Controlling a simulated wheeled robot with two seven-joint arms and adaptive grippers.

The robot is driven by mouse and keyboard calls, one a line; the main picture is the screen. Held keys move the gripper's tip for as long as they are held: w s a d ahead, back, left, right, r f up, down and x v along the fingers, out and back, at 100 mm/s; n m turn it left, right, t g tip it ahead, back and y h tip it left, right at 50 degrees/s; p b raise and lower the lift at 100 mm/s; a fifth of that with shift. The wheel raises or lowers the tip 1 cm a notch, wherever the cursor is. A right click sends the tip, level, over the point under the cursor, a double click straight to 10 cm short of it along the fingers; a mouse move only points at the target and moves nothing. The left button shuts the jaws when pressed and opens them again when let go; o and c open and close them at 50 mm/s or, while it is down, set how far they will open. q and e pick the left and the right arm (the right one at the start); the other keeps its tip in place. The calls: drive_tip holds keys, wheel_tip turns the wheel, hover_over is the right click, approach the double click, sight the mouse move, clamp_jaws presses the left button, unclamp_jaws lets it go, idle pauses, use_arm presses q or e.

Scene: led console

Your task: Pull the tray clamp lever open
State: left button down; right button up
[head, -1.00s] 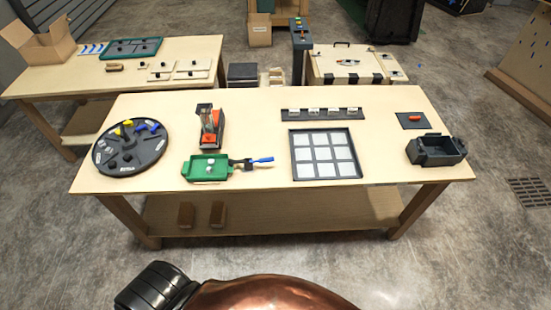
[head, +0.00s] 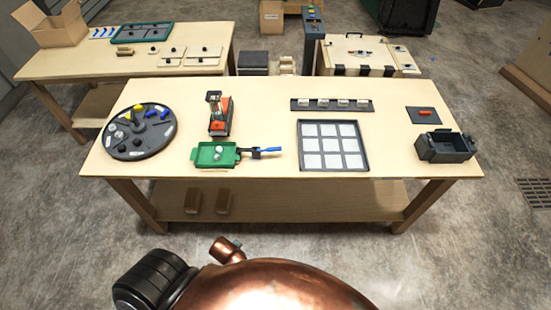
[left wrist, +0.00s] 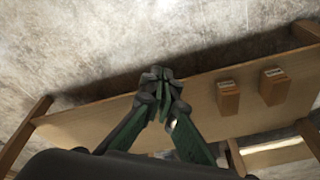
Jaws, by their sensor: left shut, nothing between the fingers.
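The green tray (head: 216,154) lies near the front edge of the workbench in the head view, with two small pale round pieces in it. The tray clamp (head: 256,153) sits at the tray's right side. My right gripper is in neither view.
A dark round turntable (head: 140,132) stands left of the tray. A red and black device (head: 219,116) is behind it, and a framed panel grid (head: 333,146) to the right. A dark open box (head: 445,146) is at the right end. Wooden blocks (head: 193,201) sit on the lower shelf (head: 310,200).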

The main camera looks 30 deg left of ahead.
use_arm(q)
wheel_tip(320, 180, up, 13)
drive_tip(key=w+a+m+y, duration=0.1)
drive_tip(key=w+a, duration=0.1)
drive_tip(key=w+a+r+m+t+y, duration=0.3)
drive_tip(key=w+r+m+y, duration=0.25)
drive_tip(key=w+m, duration=0.4)
drive_tip(key=m+t+y, duration=0.2)
drive_tip(key=m+t, duration=0.7)
drive_tip(key=m, duration=0.8)
approach(276, 163)
drive_tip(key=r, duration=0.3)
drive_tip(key=shift+a+r, duration=0.2)
drive_tip(key=shift+r, duration=0.15)
drive_tip(key=shift+w, duration=0.3)
drive_tip(key=x, duration=0.9)
drive_tip(key=shift+a+f, duration=0.1)
drive_tip(key=shift+w, duration=0.1)
